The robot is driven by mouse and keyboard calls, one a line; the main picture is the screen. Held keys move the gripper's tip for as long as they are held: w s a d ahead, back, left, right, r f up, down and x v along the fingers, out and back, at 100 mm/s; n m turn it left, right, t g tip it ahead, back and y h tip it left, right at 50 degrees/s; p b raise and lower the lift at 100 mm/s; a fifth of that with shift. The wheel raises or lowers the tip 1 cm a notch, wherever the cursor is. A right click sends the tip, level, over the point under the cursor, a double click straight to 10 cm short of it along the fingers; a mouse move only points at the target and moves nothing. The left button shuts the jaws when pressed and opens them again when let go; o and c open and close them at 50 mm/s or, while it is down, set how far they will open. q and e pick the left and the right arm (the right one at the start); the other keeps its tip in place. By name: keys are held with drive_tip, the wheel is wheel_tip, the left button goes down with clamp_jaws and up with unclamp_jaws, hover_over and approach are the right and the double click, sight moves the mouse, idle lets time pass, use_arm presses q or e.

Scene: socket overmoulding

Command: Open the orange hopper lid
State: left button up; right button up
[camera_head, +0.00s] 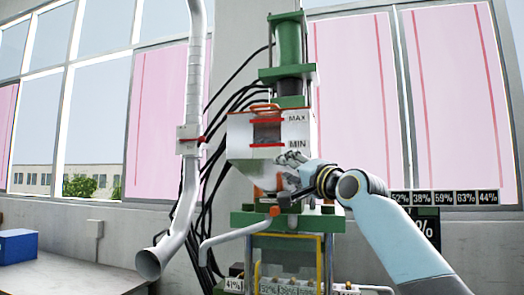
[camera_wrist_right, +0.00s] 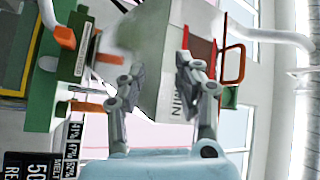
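The white hopper (camera_head: 240,139) stands in the middle of the head view, marked MAX and MIN, with a grey-filled window in its front. The orange lid (camera_head: 264,106) is a thin strip with a raised handle on top of the hopper and looks closed. In the right wrist view the hopper (camera_wrist_right: 160,40) fills the middle, turned sideways, and the orange handle (camera_wrist_right: 240,65) shows to the right. My right gripper (camera_head: 287,164) is below the MIN mark, lower than the lid. Its fingers (camera_wrist_right: 161,76) are apart and empty; contact with the hopper cannot be told. My left gripper is out of view.
A green press column (camera_head: 290,45) rises behind the hopper. A grey pipe (camera_head: 195,80) and black cables (camera_head: 222,95) run along its left. A press platen (camera_head: 290,220) with an orange-tipped lever (camera_head: 235,235) lies below. A blue box (camera_head: 18,246) sits far left.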

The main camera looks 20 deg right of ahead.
drive_tip(key=t+y+p, duration=0.1)
drive_tip(key=y, duration=0.1)
approach(262, 107)
drive_tip(key=p+x, duration=0.2)
drive_tip(key=x, duration=0.7)
drive_tip(key=shift+w+d+r+p, duration=0.1)
drive_tip(key=shift+r+p, duration=0.1)
drive_tip(key=shift+p, duration=0.1)
drive_tip(key=shift+w+r, duration=0.1)
drive_tip(key=shift+w, duration=0.45)
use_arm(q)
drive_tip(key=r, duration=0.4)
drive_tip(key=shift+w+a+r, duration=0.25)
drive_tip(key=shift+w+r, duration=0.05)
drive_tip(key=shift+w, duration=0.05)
use_arm(e)
clamp_jaws()
